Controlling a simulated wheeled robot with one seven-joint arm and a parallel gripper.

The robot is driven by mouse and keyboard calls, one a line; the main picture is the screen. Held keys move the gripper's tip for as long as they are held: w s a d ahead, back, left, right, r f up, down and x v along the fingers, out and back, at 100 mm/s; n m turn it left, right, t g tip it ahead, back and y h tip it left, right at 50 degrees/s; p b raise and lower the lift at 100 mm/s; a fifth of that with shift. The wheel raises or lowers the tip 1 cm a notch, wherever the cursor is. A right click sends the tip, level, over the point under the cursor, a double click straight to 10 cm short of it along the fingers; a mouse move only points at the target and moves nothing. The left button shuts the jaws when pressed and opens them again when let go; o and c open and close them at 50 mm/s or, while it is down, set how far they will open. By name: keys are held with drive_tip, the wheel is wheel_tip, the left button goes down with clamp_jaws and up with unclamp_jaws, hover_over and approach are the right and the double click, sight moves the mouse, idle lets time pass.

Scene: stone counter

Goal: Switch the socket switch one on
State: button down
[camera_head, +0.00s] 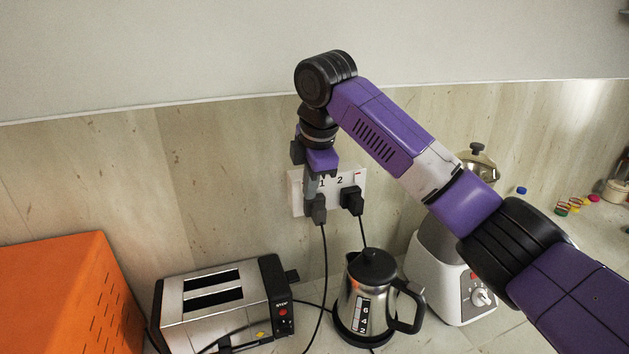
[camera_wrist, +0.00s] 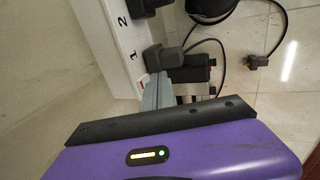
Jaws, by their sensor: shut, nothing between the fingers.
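The white double socket (camera_head: 297,203) is on the wall, marked 1 and 2; it also shows in the wrist view (camera_wrist: 108,38). A dark plug (camera_head: 319,210) sits in socket one and a black plug (camera_head: 351,200) in socket two. My gripper (camera_head: 312,192) is shut and empty, pointing down in front of the socket's left half, just above plug one. In the wrist view its grey fingertips (camera_wrist: 158,82) are close to the panel and plug one (camera_wrist: 166,57). Switch one is mostly hidden by the fingers; a small reddish edge (camera_wrist: 145,80) shows beside them. I cannot tell its position or contact.
A toaster (camera_head: 220,305) and a steel kettle (camera_head: 372,295) stand on the counter below the socket, with cords hanging from the plugs. An orange box (camera_head: 70,295) is at left. A white blender (camera_head: 450,280) stands at right, partly behind my arm.

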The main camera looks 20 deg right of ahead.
drive_tip(key=shift+w, duration=0.35)
drive_tip(key=shift+w+f+t+b, duration=0.1)
drive_tip(key=shift+w+t+b, duration=0.1)
drive_tip(key=shift+t+b, duration=0.3)
drive_tip(key=shift+r+p, duration=0.8)
drive_tip(key=shift+r, duration=0.1)
drive_tip(key=shift+f, duration=0.1)
